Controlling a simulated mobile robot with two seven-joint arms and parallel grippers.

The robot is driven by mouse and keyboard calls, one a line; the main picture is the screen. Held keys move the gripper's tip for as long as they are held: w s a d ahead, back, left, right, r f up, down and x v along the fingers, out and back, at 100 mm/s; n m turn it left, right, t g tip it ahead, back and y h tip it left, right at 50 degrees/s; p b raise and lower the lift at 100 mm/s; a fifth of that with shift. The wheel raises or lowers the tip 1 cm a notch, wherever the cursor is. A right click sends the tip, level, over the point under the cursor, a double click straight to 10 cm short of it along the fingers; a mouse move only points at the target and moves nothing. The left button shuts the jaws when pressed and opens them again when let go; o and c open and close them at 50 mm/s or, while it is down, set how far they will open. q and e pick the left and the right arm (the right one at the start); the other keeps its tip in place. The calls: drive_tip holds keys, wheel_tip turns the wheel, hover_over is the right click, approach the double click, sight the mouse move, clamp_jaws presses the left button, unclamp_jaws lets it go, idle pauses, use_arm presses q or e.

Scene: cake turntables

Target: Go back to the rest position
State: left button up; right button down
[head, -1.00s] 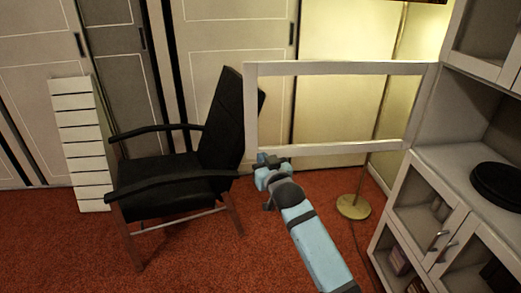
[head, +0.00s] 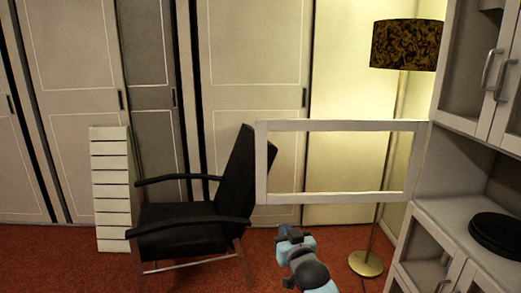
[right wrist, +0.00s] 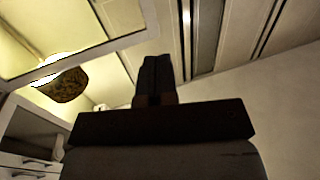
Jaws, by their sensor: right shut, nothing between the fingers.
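My right gripper (head: 290,236) shows low in the head view, at the end of my light blue arm. It is in front of the open cabinet door (head: 262,165), below that door's lower rail, and right of the black armchair. In the right wrist view its dark fingers (right wrist: 157,75) are together with nothing between them. That view also shows part of the open door's frame at the upper left. My left gripper is not in view.
A white cabinet (head: 452,165) stands at the right with a round black turntable (head: 498,236) on its counter. A floor lamp (head: 405,45) stands behind the open door. The black armchair (head: 190,225) and a white slatted panel (head: 111,190) stand left. Red carpet is free in front.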

drive_tip(key=w+d+f+n+h, duration=0.1)
drive_tip(key=d+f+n+h, duration=0.15)
drive_tip(key=d, duration=1.45)
drive_tip(key=d+f+n+h, duration=0.1)
drive_tip(key=d+h, duration=0.2)
drive_tip(key=d, duration=1.3)
drive_tip(key=s+a+f+g+y, duration=0.1)
drive_tip(key=s+a+f+g, duration=0.1)
drive_tip(key=s+f, duration=0.75)
drive_tip(key=s+a+f+g+y, duration=0.1)
drive_tip(key=s+a+f+g, duration=0.1)
drive_tip(key=s+f, duration=0.75)
drive_tip(key=s+a+f+g+y, duration=0.1)
drive_tip(key=s+a+f+g, duration=0.1)
drive_tip(key=s, duration=0.8)
drive_tip(key=s+a+f+g, duration=0.2)
drive_tip(key=s, duration=0.9)
drive_tip(key=a+r+m+t, duration=0.1)
drive_tip(key=a+m, duration=0.3)
drive_tip(key=a, duration=0.9)
use_arm(q)
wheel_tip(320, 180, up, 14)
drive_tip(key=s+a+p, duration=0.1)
drive_tip(key=p, duration=1.7)
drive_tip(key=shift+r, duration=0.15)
use_arm(e)
wheel_tip(320, 180, up, 15)
drive_tip(key=d, duration=0.1)
drive_tip(key=shift+s+f+t, duration=0.2)
drive_tip(key=shift+t, duration=0.2)
